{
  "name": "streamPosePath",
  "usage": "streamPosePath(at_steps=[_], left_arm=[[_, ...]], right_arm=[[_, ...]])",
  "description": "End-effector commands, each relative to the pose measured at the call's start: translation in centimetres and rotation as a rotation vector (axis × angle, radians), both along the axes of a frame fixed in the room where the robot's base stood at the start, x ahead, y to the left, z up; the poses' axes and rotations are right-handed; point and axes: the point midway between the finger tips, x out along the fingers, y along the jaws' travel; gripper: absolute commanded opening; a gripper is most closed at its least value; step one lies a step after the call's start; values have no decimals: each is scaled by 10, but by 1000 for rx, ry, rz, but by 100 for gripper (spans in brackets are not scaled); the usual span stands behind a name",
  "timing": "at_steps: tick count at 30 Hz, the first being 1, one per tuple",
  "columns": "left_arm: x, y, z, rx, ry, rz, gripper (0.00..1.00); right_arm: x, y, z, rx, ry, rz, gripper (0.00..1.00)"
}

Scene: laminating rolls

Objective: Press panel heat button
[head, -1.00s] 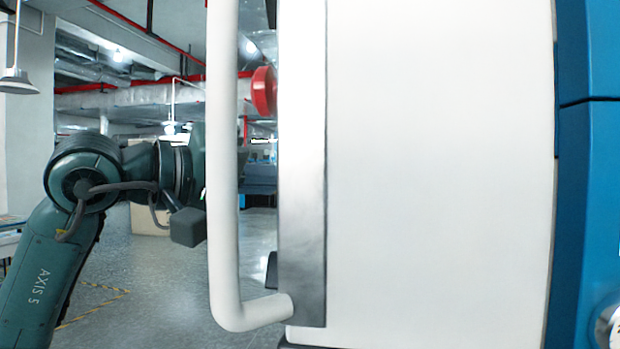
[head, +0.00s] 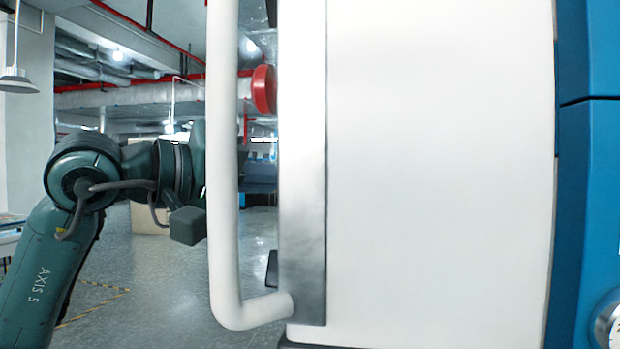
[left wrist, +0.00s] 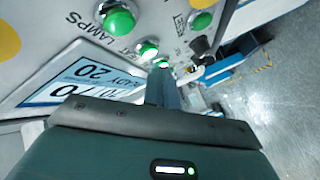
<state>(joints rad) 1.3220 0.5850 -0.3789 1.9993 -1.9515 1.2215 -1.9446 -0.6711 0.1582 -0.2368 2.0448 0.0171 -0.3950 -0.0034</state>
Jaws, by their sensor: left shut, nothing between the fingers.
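The control panel (left wrist: 40,50) fills the upper left of the left wrist view, tilted in the picture. It carries several green buttons, among them a large one (left wrist: 118,22), a lit one (left wrist: 147,50) and one at the top right (left wrist: 200,20). I cannot read which one is the heat button. My left gripper (left wrist: 163,75) is shut and empty, its fingertips at the panel beside the lit button. Another green button is partly hidden at the tips; contact cannot be told.
A white door panel (head: 440,170) with a vertical white handle (head: 222,180) stands close in the head view. A red round button (head: 263,90) sits beyond its metal edge. Blue machine housing (head: 590,200) is at right. Open floor (head: 140,285) lies at left.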

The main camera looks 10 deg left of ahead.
Motion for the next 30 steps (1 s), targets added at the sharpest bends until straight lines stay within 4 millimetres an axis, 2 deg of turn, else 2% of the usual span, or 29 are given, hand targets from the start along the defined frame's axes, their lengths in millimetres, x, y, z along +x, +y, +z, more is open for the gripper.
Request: streamPosePath(at_steps=[30], left_arm=[[0,-5,0,1,0,-1,0]], right_arm=[[5,-1,2,-1,-12,-1,36]])
